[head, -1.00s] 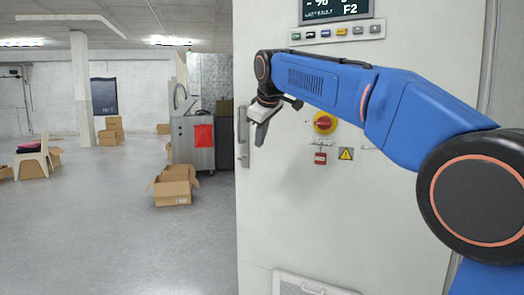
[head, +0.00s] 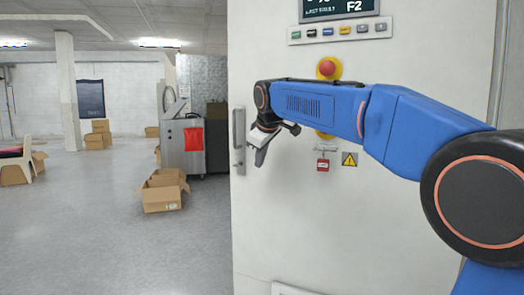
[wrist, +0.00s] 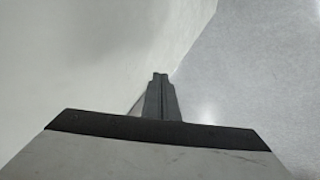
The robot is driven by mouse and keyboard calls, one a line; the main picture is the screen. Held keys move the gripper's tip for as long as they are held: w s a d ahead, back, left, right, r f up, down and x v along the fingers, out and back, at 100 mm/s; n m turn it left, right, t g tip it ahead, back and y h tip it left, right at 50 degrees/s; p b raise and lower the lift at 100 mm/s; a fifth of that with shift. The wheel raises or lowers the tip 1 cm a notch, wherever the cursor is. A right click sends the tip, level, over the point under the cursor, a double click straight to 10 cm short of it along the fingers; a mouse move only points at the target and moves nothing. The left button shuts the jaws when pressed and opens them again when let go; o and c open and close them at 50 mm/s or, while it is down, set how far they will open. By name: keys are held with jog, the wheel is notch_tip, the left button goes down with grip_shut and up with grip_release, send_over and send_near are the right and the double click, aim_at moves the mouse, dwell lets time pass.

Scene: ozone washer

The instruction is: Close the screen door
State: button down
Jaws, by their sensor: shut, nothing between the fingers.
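The screen door (head: 290,220) is a large pale panel filling the right half of the head view, with a dark screen (head: 340,9) near its top. A vertical metal handle (head: 239,140) is at its left edge. My gripper (head: 261,158) is shut and empty, pointing down in front of the door, just right of the handle's lower part. Whether it touches the door is unclear. In the wrist view its closed fingers (wrist: 160,97) are in the middle, with the pale door surface (wrist: 85,60) at left. The door's hinge side is partly hidden by my arm.
A red emergency button (head: 328,68) and a row of buttons (head: 340,31) are on the door. An open cardboard box (head: 163,192) lies on the floor.

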aim_at(262, 168)
jog(key=shift+w+d+f, duration=0.1)
jog(key=shift+w+d, duration=0.15)
jog(key=shift+w, duration=0.45)
jog(key=shift+w+d+f, duration=0.15)
jog(key=shift+w+d, duration=0.05)
jog(key=shift+w, duration=0.5)
jog(key=shift+w+d+f, duration=0.1)
jog(key=shift+w+d, duration=0.15)
jog(key=shift+w, duration=0.45)
jog(key=shift+w, duration=0.1)
